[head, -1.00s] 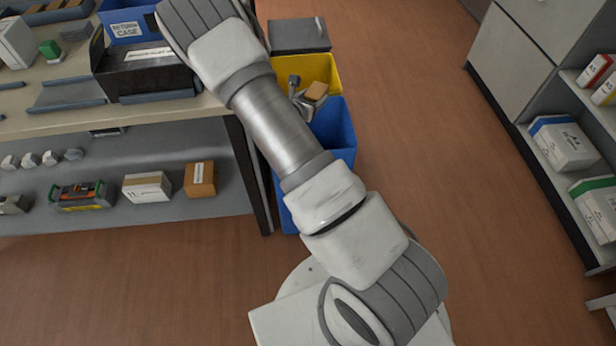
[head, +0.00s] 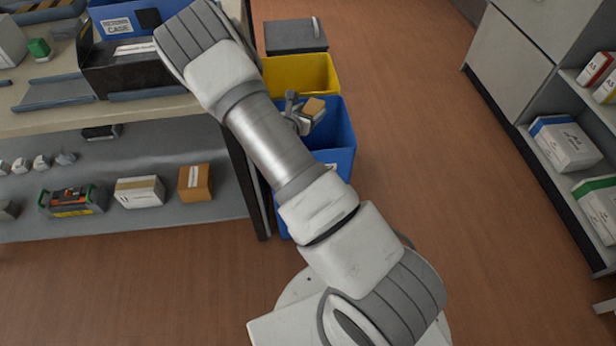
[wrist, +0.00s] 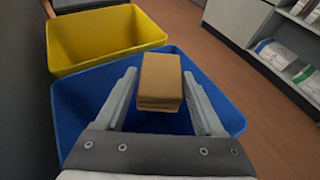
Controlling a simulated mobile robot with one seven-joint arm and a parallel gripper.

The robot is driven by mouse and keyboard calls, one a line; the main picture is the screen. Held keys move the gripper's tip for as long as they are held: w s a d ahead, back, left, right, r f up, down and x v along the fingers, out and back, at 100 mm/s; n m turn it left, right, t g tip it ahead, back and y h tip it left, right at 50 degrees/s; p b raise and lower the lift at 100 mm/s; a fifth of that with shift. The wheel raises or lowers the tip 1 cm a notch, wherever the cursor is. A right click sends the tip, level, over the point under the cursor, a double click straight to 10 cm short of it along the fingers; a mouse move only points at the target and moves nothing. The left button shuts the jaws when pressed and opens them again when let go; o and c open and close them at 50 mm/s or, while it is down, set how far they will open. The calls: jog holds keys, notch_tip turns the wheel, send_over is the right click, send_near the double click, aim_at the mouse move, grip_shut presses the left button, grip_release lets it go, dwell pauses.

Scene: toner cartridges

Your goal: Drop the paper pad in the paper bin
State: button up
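The paper pad, a tan-brown block (head: 314,107), is between the fingertips of my gripper (head: 305,115). In the wrist view the pad (wrist: 160,80) sits level between the two fingers of my gripper (wrist: 159,82), with a finger against each side. The pad is over the opening of a blue bin (head: 340,140), which fills the middle of the wrist view (wrist: 72,108). The blue bin bears a pale label, too small to read. My arm hides part of this bin in the head view.
A yellow bin (head: 318,72) stands directly behind the blue bin, with a grey lidded bin (head: 296,36) beyond. A workbench (head: 190,106) with a lower shelf is close on the left. Open floor (head: 420,150) lies to the right, before a shelf unit (head: 545,190).

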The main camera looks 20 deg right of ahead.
jog(key=o, duration=0.3)
jog(key=shift+o, duration=0.2)
jog(key=p+v, duration=0.3)
jog(key=v, duration=1.4)
jog(key=shift+s+a+p, duration=0.15)
jog(key=shift+p, duration=0.25)
jog(key=s+d+r+m+g, duration=0.3)
jog(key=s+r+m+g, duration=0.15)
jog(key=r+m, duration=0.35)
jog(key=s+d+r+m+g, duration=0.3)
jog(key=s+r+m, duration=0.3)
jog(key=r+m, duration=0.2)
jog(key=s+a+r+m+t+y, duration=0.4)
jog(key=s+a+r+m+y, duration=0.55)
jog(key=s+r, duration=0.2)
notch_tip(320, 180, up, 16)
jog(key=p, duration=1.5)
jog(key=shift+w+m, duration=0.3)
jog(key=shift+m, duration=0.15)
